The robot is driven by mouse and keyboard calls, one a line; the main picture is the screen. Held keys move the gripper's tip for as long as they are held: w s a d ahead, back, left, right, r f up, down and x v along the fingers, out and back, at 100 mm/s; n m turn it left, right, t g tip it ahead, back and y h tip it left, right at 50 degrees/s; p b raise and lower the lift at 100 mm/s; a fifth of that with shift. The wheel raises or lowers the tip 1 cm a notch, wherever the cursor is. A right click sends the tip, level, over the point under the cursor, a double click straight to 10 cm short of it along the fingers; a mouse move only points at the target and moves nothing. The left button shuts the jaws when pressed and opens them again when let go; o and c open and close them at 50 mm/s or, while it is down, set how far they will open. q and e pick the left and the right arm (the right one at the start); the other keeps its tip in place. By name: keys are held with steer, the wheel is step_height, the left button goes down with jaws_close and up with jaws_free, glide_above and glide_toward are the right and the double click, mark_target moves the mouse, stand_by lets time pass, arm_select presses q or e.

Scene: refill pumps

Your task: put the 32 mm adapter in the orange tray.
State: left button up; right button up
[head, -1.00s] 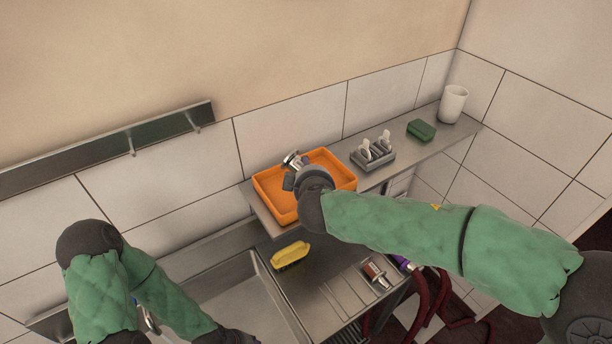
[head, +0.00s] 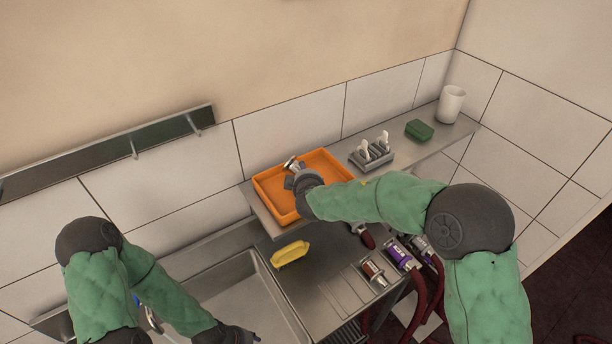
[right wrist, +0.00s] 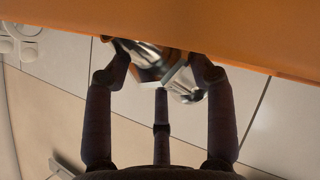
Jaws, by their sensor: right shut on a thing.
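A shiny metal adapter (head: 291,163) is held by my right gripper (head: 297,174) at the orange tray (head: 328,164), over its left part. In the right wrist view the adapter (right wrist: 150,60) sits between the dark fingers of the right gripper (right wrist: 160,72), and the orange tray (right wrist: 220,32) fills the top edge. I cannot tell whether the adapter touches the tray floor, and no size marking is readable. My left gripper (head: 238,335) is low at the bottom edge, over the sink area; its fingers are not clear.
A grey holder (head: 372,157) with white pieces, a green sponge (head: 419,130) and a white cup (head: 451,104) stand on the shelf right of the tray. Below are a yellow brush (head: 290,253), a sink basin (head: 245,300) and several hose couplings, including a purple-banded one (head: 402,256).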

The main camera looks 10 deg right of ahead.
steer(key=shift+f, duration=0.25)
steer(key=shift+f, duration=0.15)
steer(key=o, duration=1.4)
steer(key=shift+s+r, duration=0.15)
steer(key=shift+r, duration=0.1)
steer(key=b+v, duration=0.1)
steer(key=v, duration=1)
steer(key=shift+s+a+r, duration=0.1)
steer(key=shift+s, duration=0.25)
